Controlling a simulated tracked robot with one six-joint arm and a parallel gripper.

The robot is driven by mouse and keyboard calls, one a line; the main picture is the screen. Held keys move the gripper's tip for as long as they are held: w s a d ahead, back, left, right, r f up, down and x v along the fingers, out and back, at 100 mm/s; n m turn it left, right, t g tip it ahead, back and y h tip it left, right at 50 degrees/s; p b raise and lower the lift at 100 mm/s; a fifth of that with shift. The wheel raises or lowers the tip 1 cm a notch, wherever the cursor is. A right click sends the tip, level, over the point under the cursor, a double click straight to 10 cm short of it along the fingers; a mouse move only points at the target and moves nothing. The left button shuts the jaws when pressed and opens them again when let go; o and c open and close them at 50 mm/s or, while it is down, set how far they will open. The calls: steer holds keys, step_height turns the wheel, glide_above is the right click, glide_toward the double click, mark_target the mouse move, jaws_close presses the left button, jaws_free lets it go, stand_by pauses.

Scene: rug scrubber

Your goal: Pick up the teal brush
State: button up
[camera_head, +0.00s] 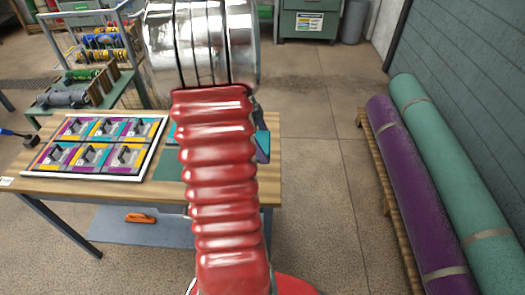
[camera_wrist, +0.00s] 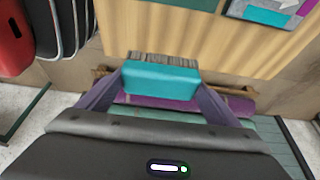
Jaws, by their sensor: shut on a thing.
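The teal brush (camera_wrist: 160,80) is a teal block with grey-brown bristles along its far side in the wrist view. My gripper (camera_wrist: 162,84) is shut on it, one purple-grey finger at each end. Beyond the brush is the wooden tabletop, and its height above the top is hard to tell.
The wooden table (camera_head: 110,193) carries a framed panel of coloured compartments (camera_head: 50,172) at left. An orange tool (camera_head: 141,218) lies on the shelf below. A purple roll (camera_head: 420,190) and a green roll (camera_head: 455,180) lie at right. Floor between table and rolls is clear.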

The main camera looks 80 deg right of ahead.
steer(key=shift+r, duration=0.5)
steer(key=o, duration=0.6)
steer(key=c, duration=0.7)
